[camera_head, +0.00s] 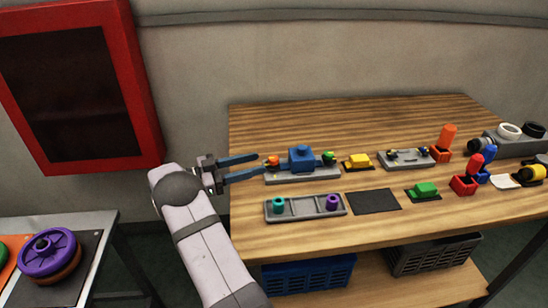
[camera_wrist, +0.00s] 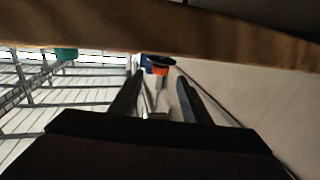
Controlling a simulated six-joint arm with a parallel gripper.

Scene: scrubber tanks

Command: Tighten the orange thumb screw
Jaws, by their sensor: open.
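The orange thumb screw (camera_head: 272,161) sits at the left end of a grey fixture (camera_head: 303,174) with a blue block (camera_head: 301,158) on the wooden table. A green part (camera_head: 328,157) is at the fixture's other end. My gripper (camera_head: 261,164) is open, its two dark blue fingers pointing right with the tips close to the orange screw. In the wrist view the orange screw (camera_wrist: 160,71) shows ahead, between the open fingers, with dark blue behind it. Nothing is held. I cannot tell whether the tips overlap the screw.
A grey tray (camera_head: 305,214) with teal and purple parts lies in front of the fixture. A yellow block (camera_head: 358,161) and a dark mat (camera_head: 373,201) are to the right. A red-framed cabinet (camera_head: 136,90) is on the wall at left.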

